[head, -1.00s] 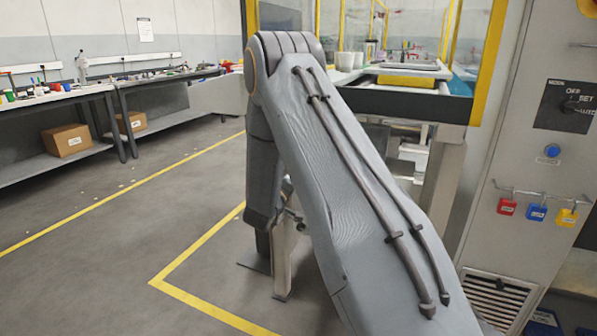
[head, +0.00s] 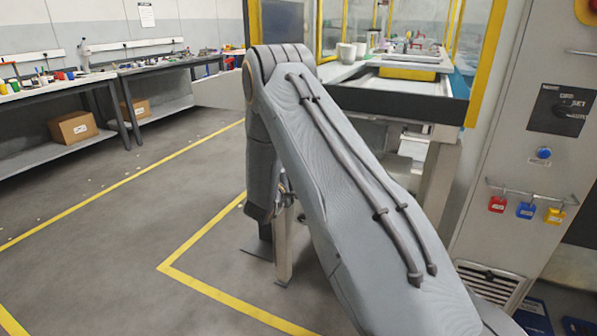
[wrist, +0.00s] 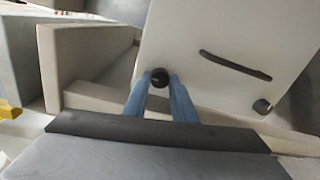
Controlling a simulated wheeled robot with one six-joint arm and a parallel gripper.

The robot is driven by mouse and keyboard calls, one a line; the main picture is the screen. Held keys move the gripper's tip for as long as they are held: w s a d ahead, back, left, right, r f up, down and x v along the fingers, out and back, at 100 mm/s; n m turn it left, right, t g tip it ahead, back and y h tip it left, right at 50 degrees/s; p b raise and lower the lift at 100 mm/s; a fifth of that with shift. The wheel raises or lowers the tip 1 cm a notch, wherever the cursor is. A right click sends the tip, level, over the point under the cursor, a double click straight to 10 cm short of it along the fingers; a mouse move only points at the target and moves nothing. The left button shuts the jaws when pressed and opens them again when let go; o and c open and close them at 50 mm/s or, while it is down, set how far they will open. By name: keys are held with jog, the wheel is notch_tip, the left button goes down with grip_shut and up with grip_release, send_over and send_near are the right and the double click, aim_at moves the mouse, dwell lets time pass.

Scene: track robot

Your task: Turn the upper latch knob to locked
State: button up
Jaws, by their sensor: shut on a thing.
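In the wrist view a round black knob (wrist: 160,77) sits near the edge of a pale panel (wrist: 215,30). My gripper (wrist: 159,84) has its two blue fingers on either side of this knob and is shut on it. A second dark knob (wrist: 262,106) is on the same panel, to the right and clear of the fingers. I cannot tell which is the upper one, or read the knob's turn or any lock marking. In the head view my arm hides the gripper and both knobs.
A dark bar-like handle or slot (wrist: 235,65) is on the panel between the knobs. In the head view a grey cabinet (head: 508,150) with hanging padlocks (head: 525,210) stands on the right. A yellow-framed workstation (head: 415,92) is behind my arm. The floor at left is open.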

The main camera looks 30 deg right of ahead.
dwell(0.3)
jog(key=shift+w, duration=0.1)
jog(key=o, duration=1.1)
jog(key=shift+c, duration=0.2)
jog(key=v, duration=0.8)
